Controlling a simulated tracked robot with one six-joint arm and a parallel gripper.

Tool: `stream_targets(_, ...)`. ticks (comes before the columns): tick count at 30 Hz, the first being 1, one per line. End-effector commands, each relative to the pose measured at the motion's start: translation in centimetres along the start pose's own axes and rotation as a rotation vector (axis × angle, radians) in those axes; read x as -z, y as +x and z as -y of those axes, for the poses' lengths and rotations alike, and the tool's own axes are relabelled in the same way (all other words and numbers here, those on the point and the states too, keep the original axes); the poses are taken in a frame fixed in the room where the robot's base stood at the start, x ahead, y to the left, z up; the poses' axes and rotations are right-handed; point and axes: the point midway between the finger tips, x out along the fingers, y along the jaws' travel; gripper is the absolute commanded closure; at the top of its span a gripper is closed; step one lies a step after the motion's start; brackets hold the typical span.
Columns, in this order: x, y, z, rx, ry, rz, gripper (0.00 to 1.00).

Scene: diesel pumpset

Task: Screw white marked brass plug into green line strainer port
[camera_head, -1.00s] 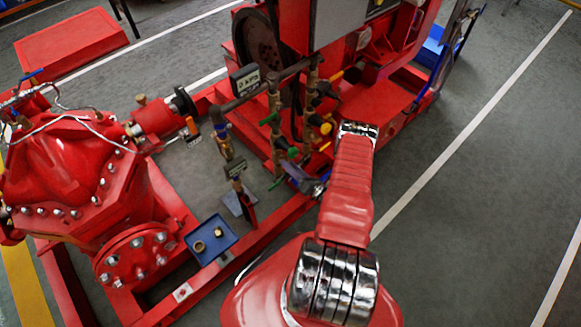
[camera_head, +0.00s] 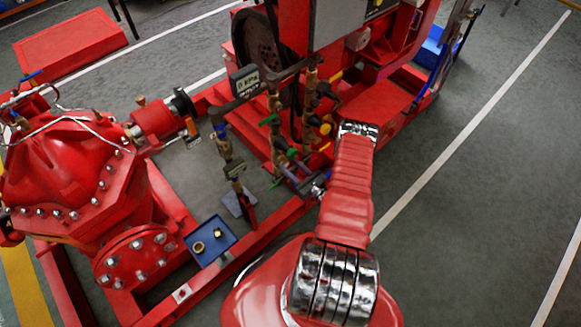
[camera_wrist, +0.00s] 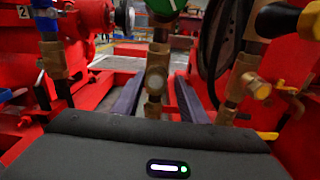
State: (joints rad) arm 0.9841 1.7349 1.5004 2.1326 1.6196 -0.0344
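My gripper (camera_wrist: 158,92) shows in the wrist view as two dark fingers standing apart, one each side of a brass fitting (camera_wrist: 155,82) on an upright pipe. This fitting has a pale round end and a green part (camera_wrist: 165,6) above it. I see no plug held between the fingers. In the head view my gripper (camera_head: 302,180) is beside the brass pipework, low down, near a green handle (camera_head: 292,153). Two small brass pieces, one ring-like (camera_head: 199,247) and one smaller (camera_head: 218,233), lie in a blue tray (camera_head: 226,252). No white mark is clear on either.
Brass fittings stand close on both sides in the wrist view, one with a blue part (camera_wrist: 45,20) and one with a yellow part (camera_wrist: 275,20). A red frame rail (camera_head: 272,222) runs below the pipes. The grey floor (camera_head: 480,190) to the right is clear.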

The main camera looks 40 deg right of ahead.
Motion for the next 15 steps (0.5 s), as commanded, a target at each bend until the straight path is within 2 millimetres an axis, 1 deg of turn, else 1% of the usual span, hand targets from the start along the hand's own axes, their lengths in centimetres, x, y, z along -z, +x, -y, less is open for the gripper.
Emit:
stream_targets(3,-0.02,0.00,0.02,0.000,-0.036,0.000,0.61)
stream_targets(11,-0.02,0.00,0.01,0.000,-0.038,0.000,0.61)
stream_targets(15,-0.05,0.00,0.00,0.000,-0.088,0.000,0.61)
